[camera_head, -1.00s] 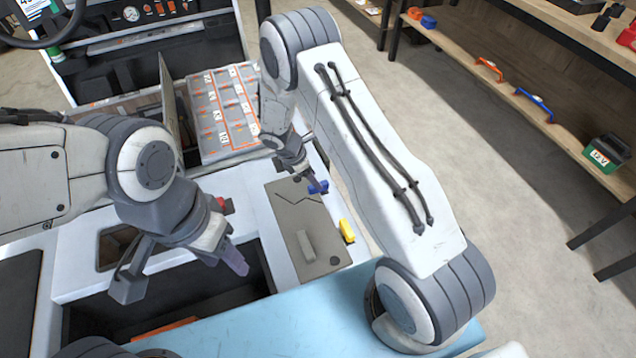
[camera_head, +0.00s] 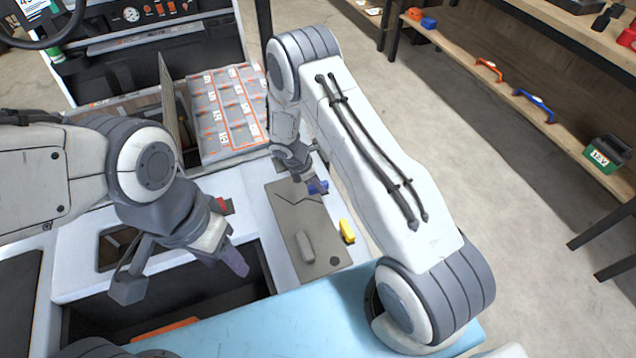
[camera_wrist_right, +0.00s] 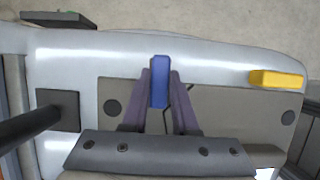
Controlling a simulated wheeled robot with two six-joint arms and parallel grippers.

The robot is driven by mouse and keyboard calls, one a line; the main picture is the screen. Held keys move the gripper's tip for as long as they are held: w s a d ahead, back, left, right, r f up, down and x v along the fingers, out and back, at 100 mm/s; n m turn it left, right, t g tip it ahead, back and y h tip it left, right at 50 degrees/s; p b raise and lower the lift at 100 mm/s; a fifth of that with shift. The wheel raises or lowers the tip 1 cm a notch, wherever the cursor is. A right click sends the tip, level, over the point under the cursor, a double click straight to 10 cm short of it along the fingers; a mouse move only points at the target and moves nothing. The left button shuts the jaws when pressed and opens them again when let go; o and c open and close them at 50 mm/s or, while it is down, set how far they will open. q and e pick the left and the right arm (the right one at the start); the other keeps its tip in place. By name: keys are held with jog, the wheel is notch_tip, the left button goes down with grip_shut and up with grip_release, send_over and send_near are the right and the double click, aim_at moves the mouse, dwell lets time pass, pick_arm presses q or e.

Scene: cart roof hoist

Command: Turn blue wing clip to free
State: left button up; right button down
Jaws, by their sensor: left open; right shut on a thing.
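The blue wing clip (camera_head: 317,187) sits at the far end of a grey-brown panel (camera_head: 290,218) on the white cart top. In the right wrist view the clip (camera_wrist_right: 159,82) stands between the two purple fingers of my right gripper (camera_wrist_right: 160,92), which is shut on it. The clip points nearly straight up in that view, past the panel's edge. A yellow clip (camera_head: 347,231) lies at the panel's near right edge, and also shows in the right wrist view (camera_wrist_right: 276,78). My left gripper (camera_head: 235,262) hangs over the dark open bay, apart from the clips, and is open.
The panel has a raised grey handle (camera_head: 305,246). A dark open bay (camera_head: 200,308) lies left of it. A light blue surface (camera_head: 270,325) is in front. A grey block of cells (camera_head: 225,112) stands behind. A shelf (camera_head: 560,120) is far right.

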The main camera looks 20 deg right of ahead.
jog(key=m, duration=0.2)
jog(key=m+g, duration=0.1)
jog(key=shift+w+m, duration=0.35)
jog(key=shift+m, duration=0.05)
jog(key=m+b, duration=0.1)
jog(key=m, duration=0.1)
jog(key=m+g, duration=0.1)
jog(key=m+g+y+b, duration=0.1)
jog(key=m, duration=0.1)
jog(key=shift+w+d+m+b, duration=0.3)
jog(key=shift+w+b, duration=0.05)
jog(key=m, duration=0.1)
jog(key=m+y+b, duration=0.1)
jog(key=m, duration=0.1)
jog(key=m+g, duration=0.1)
jog(key=shift+w+d+y, duration=0.2)
jog(key=shift+d+y, duration=0.1)
jog(key=shift+y, duration=0.1)
jog(key=shift+d+m+g+y+b, duration=0.2)
jog(key=shift+m+y+b, duration=0.15)
jog(key=shift+m, duration=0.8)
jog(key=shift+d+m+g+y+b, duration=0.1)
jog(key=shift+m+g+y+b, duration=0.2)
jog(key=shift+m, duration=0.85)
jog(key=c, duration=0.7)
grip_release()
